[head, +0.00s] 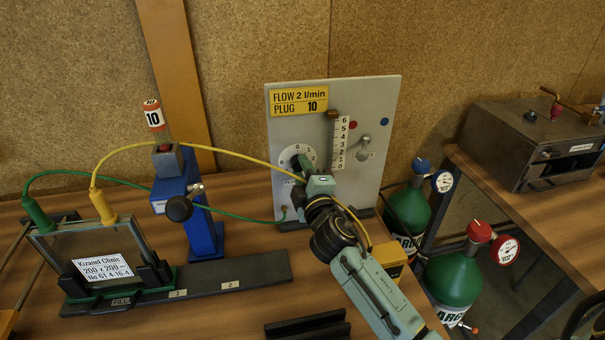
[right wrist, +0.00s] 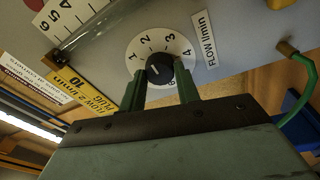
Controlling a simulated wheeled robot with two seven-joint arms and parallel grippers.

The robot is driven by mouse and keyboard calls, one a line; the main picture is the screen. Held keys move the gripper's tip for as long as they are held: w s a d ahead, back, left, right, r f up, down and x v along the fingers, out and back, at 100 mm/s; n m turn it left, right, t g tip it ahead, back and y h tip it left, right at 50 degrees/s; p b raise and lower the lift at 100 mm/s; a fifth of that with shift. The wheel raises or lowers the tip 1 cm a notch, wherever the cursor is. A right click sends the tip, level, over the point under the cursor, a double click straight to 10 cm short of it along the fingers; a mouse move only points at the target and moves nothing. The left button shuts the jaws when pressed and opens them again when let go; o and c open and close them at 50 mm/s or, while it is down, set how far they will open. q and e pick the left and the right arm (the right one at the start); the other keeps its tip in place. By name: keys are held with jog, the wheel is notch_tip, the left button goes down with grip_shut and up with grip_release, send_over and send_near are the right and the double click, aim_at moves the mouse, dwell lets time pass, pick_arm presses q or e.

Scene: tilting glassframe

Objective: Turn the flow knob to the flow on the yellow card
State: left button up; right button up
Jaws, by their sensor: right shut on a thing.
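The yellow card (head: 298,101) at the top left of the grey panel (head: 372,100) reads FLOW 2 l/min, PLUG 10. The flow knob (right wrist: 160,69) is black and round, on a white dial (right wrist: 142,48) marked with numbers, beside a FLOW l/min label. My right gripper (head: 312,170) reaches the dial in the head view and hides the knob there. In the right wrist view its two green fingers (right wrist: 160,88) are shut on the knob from both sides. The knob's pointer setting is too small to read surely. My left gripper is not in view.
A flow scale (head: 340,143) stands right of the dial. A blue stand (head: 185,207) with an orange plug marked 10 (head: 154,116) and a glass frame (head: 98,262) are left. Yellow (head: 240,155) and green cables run near the panel. Green gas bottles (head: 455,277) stand right.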

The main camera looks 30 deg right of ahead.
dwell(0.3)
jog(key=o, duration=1)
jog(key=shift+s, duration=0.1)
jog(key=s, duration=0.4)
jog(key=s+a+b, duration=0.1)
jog(key=s, duration=0.3)
jog(key=s+a+f, duration=0.1)
jog(key=s, duration=0.4)
jog(key=shift+f, duration=0.1)
